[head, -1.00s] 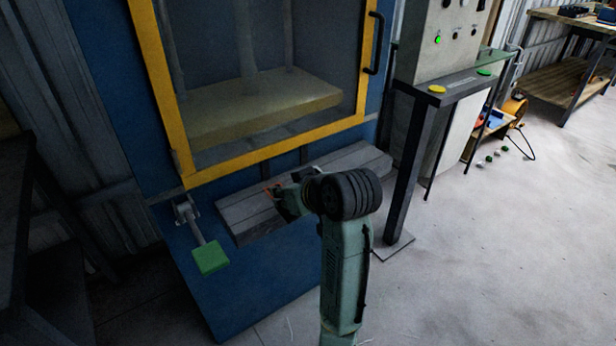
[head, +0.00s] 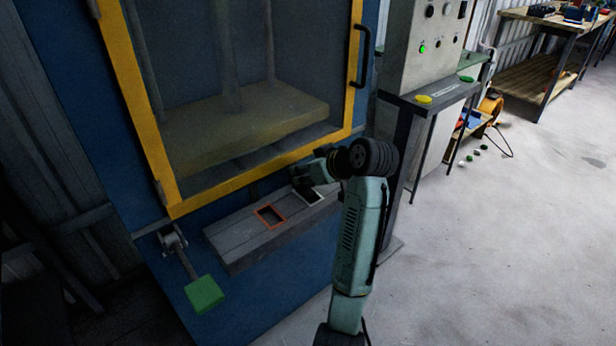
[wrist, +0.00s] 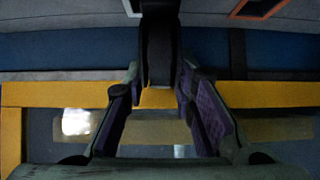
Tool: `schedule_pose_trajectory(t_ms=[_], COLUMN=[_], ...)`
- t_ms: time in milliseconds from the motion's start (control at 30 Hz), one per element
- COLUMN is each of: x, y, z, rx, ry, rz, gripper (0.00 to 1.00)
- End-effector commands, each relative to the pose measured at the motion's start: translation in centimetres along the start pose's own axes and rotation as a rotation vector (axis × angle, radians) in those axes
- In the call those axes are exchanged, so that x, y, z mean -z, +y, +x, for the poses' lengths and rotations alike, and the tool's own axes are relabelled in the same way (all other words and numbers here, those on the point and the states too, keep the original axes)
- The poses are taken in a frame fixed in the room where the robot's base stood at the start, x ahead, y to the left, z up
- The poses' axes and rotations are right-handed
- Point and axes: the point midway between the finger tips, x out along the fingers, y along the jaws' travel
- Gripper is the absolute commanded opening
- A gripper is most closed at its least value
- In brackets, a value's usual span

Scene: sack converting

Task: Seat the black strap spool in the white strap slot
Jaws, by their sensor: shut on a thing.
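The black strap spool (wrist: 159,45) is held between the purple-padded fingers of my gripper (wrist: 160,82) in the wrist view. In the head view my gripper (head: 304,180) is a dark shape close to the white strap slot (head: 314,198). That white-framed slot is in the grey ledge and is partly covered by my gripper. A corner of the white frame (wrist: 131,9) also shows at the top of the wrist view, left of the spool. The spool seems apart from the slot, but its height over the ledge is unclear.
An orange-framed slot (head: 270,216) lies left of the white one in the grey ledge (head: 236,240). The yellow-framed press door (head: 250,182) rises behind the ledge. A green pedal (head: 204,294) is at lower left. A control post (head: 408,150) stands close on the right.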

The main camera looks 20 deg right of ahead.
Motion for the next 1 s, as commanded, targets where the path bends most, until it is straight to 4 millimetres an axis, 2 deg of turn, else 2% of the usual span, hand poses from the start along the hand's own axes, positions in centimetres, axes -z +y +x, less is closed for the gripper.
schedule_pose_trajectory(t_ms=[167, 467, 667, 700, 933, 1000], x=[0.1, -2.7, -3.2, -3.3, -3.0, -2.9], y=[1.3, 1.3, 1.2, 1.2, 1.3, 1.3], z=[0.4, 2.5, 2.9, 3.0, 2.7, 2.7], rx=[0.0, 0.002, 0.006, 0.007, 0.003, 0.002], ry=[0.0, -0.004, -0.012, -0.013, -0.006, -0.004], rz=[-0.001, 0.003, 0.005, 0.005, 0.002, 0.001], gripper=[0.0, 0.0, 0.0, 0.27, 0.43, 0.44])
